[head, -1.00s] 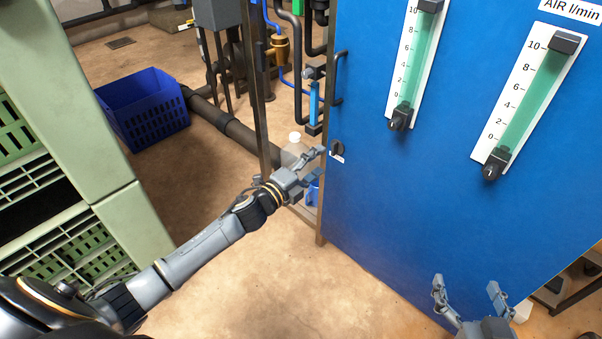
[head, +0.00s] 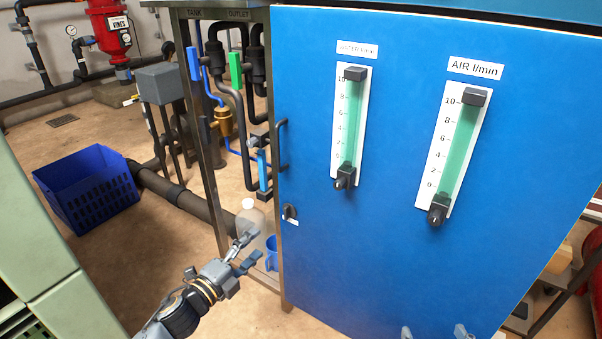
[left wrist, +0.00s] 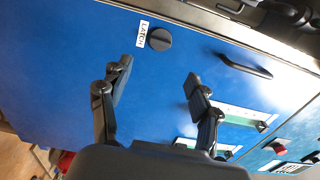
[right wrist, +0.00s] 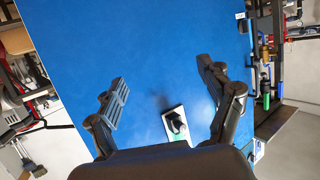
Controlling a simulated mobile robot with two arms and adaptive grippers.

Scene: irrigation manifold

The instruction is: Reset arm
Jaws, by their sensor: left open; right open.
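My left gripper (head: 246,250) is open and empty in the head view. It is left of the blue cabinet panel (head: 380,240), just below and left of the black latch knob (head: 290,211). In the left wrist view the latch knob (left wrist: 159,39) with its LATCH label shows beyond the open fingers (left wrist: 155,85). My right gripper (head: 433,333) shows only its fingertips at the bottom edge of the head view, in front of the panel. In the right wrist view its fingers (right wrist: 165,85) are apart and empty, facing the panel and a flowmeter knob (right wrist: 175,123).
The panel carries a water flowmeter (head: 350,130), an air flowmeter (head: 457,150) and a black handle (head: 281,145). Pipes and valves stand left of it. A white-capped bottle (head: 250,217) and blue jug (head: 272,253) sit behind my left gripper. A blue crate (head: 88,190) is on the floor.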

